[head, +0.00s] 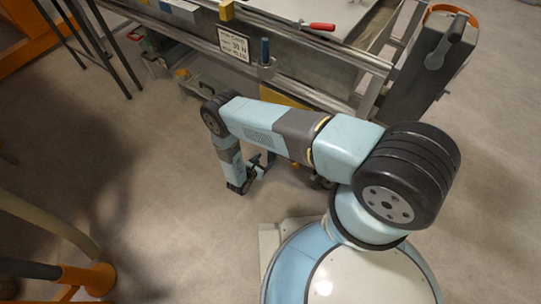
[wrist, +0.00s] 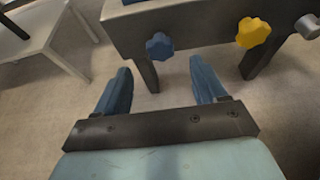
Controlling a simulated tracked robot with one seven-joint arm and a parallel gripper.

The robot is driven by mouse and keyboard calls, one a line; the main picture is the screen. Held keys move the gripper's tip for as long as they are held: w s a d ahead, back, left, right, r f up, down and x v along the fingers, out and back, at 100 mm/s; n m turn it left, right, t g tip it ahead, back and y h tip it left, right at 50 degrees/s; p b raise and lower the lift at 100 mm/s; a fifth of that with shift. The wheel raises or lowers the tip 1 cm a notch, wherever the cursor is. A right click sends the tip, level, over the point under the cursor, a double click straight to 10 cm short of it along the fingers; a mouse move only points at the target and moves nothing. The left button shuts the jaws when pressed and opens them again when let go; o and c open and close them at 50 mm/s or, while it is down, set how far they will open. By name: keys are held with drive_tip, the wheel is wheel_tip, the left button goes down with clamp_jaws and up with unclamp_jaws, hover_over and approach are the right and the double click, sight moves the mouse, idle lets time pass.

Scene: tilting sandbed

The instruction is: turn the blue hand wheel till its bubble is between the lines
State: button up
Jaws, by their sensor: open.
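The blue hand wheel (wrist: 159,46) is a lobed knob on the side of a dark beam in the wrist view. My gripper (wrist: 160,66) is open, with its two blue fingers spread below the wheel in the picture. The wheel appears between the fingertip directions, beyond them and apart from them. Nothing is between the fingers. In the head view my gripper (head: 255,170) hangs low over the floor in front of the sandbed, partly hidden by my arm. I cannot make out the blue wheel there, nor a bubble or its lines in either view.
A yellow lobed wheel (wrist: 253,33) sits right of the blue one, with a grey knob (wrist: 308,26) beyond. A pale table (wrist: 45,45) stands at left. In the head view, a red-handled tool (head: 318,26) lies on the sandbed; a grey cabinet (head: 425,65) stands right.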

sight(272, 154)
drive_tip(key=x, duration=0.7)
drive_tip(key=c, duration=1)
